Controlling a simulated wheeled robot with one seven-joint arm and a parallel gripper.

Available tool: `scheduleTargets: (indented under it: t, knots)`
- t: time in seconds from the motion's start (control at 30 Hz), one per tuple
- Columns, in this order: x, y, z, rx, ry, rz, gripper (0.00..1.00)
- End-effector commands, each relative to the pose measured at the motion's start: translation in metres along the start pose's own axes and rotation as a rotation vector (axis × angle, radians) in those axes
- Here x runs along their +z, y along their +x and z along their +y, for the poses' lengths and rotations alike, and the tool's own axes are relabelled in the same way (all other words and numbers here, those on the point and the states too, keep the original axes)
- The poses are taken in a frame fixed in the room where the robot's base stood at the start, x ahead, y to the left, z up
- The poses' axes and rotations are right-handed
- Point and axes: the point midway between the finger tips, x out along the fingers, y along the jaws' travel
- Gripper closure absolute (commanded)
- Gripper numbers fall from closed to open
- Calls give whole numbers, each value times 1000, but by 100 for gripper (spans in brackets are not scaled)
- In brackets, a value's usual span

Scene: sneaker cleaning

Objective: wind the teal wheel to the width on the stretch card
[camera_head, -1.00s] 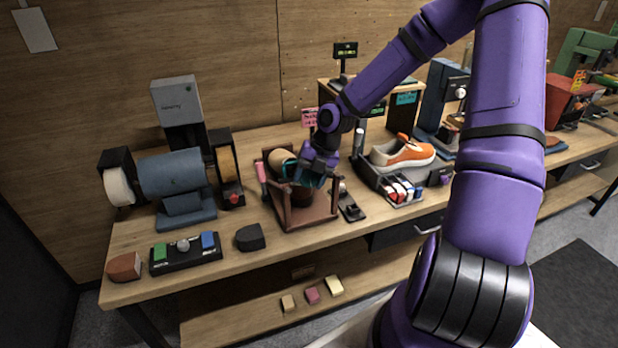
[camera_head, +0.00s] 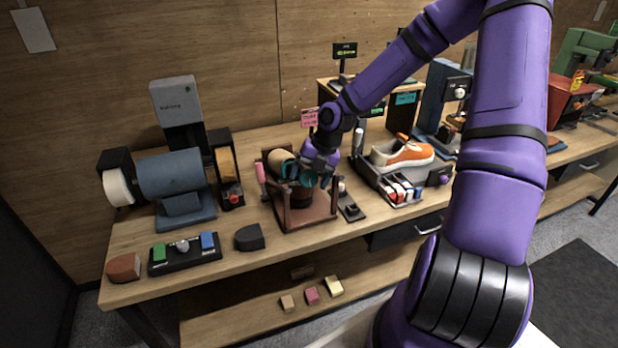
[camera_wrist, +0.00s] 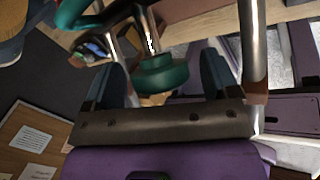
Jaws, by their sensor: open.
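In the wrist view, a teal hub of the teal wheel (camera_wrist: 160,76) sits between the two dark blue fingers of my gripper (camera_head: 313,176). Gaps show on both sides, so the fingers are open around it. A curved teal piece runs along the top left of that view. In the head view my gripper hangs over the brown stretcher frame (camera_head: 308,215) and hides most of the wheel. A tan rounded form (camera_head: 280,160) lies in the frame. A pink card (camera_head: 310,117) stands behind; its writing is too small to read.
An orange and white sneaker (camera_head: 402,153) sits on a dark stand to the right. A pink-handled tool (camera_head: 261,178) is at the frame's left. A blue roller machine (camera_head: 170,175) stands further left. A dark block (camera_head: 249,237) lies near the bench's front edge.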

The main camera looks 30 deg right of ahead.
Motion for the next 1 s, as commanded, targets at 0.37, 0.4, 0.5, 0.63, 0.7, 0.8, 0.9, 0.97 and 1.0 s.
scheduleTargets:
  t: [0.37, 0.4, 0.5, 0.63, 0.7, 0.8, 0.9, 0.97, 1.0]
  knots:
    - [1, -52, -1, 0, 3, -4, 19]
    - [1, -58, -1, 1, 2, -4, 19]
    - [1, -73, -1, 1, 3, -4, 19]
    - [1, -89, -1, 0, 2, -3, 19]
    - [1, -95, -1, 1, 3, -3, 19]
    - [1, -101, 0, 0, 1, -1, 19]
    - [0, -103, 0, 0, 1, -1, 19]
    - [0, -104, 0, 0, 1, -1, 19]
    - [0, -104, 0, 0, 1, 0, 19]
